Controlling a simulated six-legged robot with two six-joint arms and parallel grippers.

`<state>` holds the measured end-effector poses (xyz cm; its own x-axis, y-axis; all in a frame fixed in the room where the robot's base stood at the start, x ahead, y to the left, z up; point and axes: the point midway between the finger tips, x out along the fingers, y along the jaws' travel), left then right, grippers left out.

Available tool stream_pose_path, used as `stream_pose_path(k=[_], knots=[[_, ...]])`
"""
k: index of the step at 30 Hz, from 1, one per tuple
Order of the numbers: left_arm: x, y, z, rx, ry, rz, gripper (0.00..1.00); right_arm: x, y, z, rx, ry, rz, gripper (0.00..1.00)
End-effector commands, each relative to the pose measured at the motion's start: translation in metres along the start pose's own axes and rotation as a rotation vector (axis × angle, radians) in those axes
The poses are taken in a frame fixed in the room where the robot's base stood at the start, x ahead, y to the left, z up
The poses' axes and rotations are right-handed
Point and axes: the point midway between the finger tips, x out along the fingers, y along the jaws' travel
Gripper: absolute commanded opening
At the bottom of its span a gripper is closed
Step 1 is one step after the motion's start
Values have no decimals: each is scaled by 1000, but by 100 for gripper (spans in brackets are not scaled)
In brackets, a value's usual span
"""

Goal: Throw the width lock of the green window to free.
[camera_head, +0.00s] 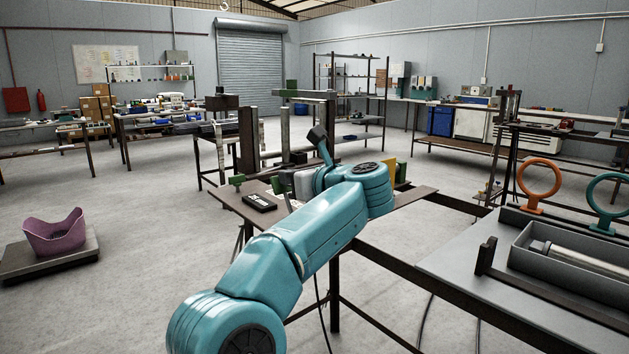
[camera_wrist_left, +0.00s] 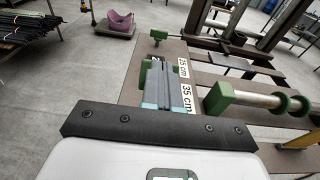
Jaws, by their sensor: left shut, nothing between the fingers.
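A bench with a brown plate (camera_head: 232,202) carries green fittings and metal posts. My left gripper (camera_wrist_left: 165,62) shows in the left wrist view with its grey fingers together and empty. The fingers point over the plate, in front of a green block (camera_wrist_left: 134,82) that they partly cover. White labels reading 25 cm (camera_wrist_left: 183,68) and 35 cm (camera_wrist_left: 187,98) lie just right of the fingers. A small green fitting with a dark-tipped lever (camera_wrist_left: 158,35) stands beyond the fingertips. I cannot tell which part is the width lock. In the head view my teal arm hides much of the bench. My right gripper is out of view.
A metal rod with green ends (camera_wrist_left: 255,101) lies right of the fingers. A grey tray (camera_head: 575,255) is at right. Open floor lies left.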

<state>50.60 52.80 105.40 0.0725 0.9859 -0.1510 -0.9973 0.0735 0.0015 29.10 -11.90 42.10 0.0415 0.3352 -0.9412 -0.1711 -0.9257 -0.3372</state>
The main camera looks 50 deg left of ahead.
Motion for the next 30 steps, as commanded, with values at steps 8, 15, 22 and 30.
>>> stream_pose_path(k=[8, 15, 22, 30], knots=[[-72, -2, 1, -1, -1, -11, 0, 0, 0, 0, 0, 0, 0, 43], [-129, -1, 1, 1, -3, -10, 0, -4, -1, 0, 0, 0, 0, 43], [-154, 0, 1, -1, -2, -7, 0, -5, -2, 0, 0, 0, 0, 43], [-157, 0, 1, -1, -2, -6, 0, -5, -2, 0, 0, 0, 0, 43]])
